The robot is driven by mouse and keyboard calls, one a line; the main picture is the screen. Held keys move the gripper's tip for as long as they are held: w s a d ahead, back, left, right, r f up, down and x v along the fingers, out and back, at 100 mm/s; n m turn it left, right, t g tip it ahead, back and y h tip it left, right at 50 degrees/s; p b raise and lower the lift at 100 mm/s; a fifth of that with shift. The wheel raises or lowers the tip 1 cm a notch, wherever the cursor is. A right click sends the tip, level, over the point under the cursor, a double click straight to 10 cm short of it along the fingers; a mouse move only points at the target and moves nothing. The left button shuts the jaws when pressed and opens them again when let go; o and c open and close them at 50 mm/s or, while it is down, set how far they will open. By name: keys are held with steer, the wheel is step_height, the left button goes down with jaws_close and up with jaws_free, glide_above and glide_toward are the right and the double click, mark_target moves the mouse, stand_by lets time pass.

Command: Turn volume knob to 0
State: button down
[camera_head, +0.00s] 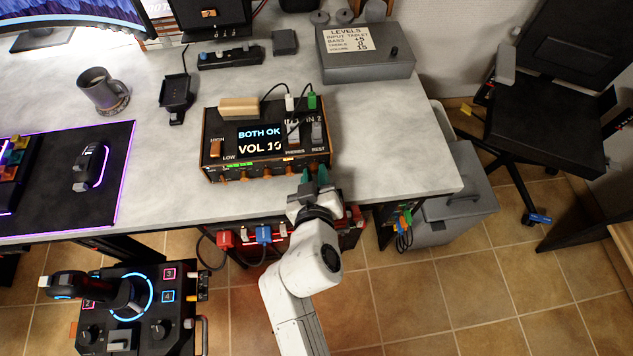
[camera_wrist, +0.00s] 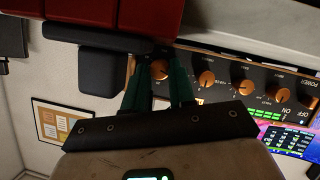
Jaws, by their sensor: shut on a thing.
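The amplifier box (camera_head: 208,150) stands near the front edge of the grey desk, with a black front panel, wooden sides and a row of orange knobs (camera_head: 243,177). Its screen (camera_head: 260,140) reads "BOTH OK" and "VOL 10", the last digit slightly unclear. My gripper (camera_head: 312,177) reaches the right end of the front panel. In the wrist view its green fingers (camera_wrist: 160,66) are on either side of the end knob (camera_wrist: 160,73) and shut on it. The other knobs (camera_wrist: 206,79) stand free alongside. The gripped knob's label and pointer are hidden.
A wooden block (camera_head: 239,107) and plugged cables sit on the amplifier's top. A grey box (camera_head: 370,66) with a "LEVELS" note stands behind right. A mug (camera_head: 103,92) and a black mat (camera_head: 112,165) are left. Coloured plugs (camera_head: 263,234) hang below the desk edge. The desk right of the amplifier is clear.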

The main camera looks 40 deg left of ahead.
steer(key=n+t+b, duration=0.1)
steer(key=n+b, duration=0.1)
steer(key=f+n+t+h+b, duration=0.1)
steer(key=n+b, duration=0.1)
steer(key=b, duration=0.1)
steer(key=shift+s+a+b, duration=0.15)
steer(key=shift+b, duration=0.2)
steer(key=shift+s+r+n+t+b, duration=0.1)
steer(key=shift+n+t+b, duration=0.9)
steer(key=shift+n+b, duration=0.65)
steer(key=c, duration=0.9)
jaws_free()
steer(key=shift+c, duration=0.2)
steer(key=v, duration=1)
steer(key=shift+s, duration=0.35)
